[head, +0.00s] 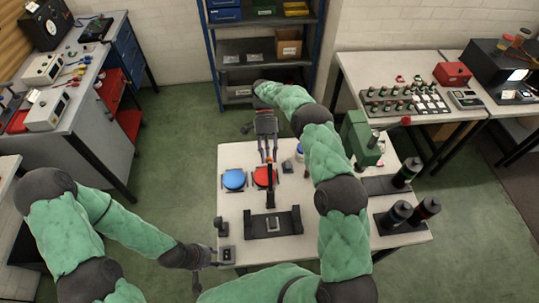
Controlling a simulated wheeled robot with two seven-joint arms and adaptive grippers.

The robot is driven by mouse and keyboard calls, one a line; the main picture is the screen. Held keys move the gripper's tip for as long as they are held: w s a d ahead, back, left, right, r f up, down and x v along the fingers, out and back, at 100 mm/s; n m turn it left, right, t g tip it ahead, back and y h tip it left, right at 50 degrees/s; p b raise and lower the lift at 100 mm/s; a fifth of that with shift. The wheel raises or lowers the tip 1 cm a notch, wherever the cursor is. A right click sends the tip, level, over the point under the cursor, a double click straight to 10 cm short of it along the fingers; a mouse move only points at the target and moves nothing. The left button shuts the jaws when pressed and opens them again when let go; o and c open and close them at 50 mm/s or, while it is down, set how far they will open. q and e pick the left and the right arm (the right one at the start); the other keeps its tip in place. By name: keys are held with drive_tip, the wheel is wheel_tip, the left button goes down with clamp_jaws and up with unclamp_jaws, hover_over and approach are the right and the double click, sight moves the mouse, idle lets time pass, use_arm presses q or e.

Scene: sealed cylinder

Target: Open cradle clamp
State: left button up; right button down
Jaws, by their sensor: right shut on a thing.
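The dark cradle (289,221) sits on the white table near its front edge, with a small light piece (273,224) in its middle.
A blue disc (234,179) and a red disc (262,177) lie behind the cradle. A green machine (360,138) and dark cylinders (427,208) stand at the right. A small dark box (226,255) is at the front left corner. My right arm covers the table's middle right.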

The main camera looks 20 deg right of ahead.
drive_tip(key=shift+a+f, duration=0.15)
drive_tip(key=shift+a, duration=0.15)
drive_tip(key=c, duration=1)
unclamp_jaws()
drive_tip(key=shift+a, duration=0.1)
wheel_tip(320, 180, up, 10)
drive_tip(key=shift+r, duration=0.15)
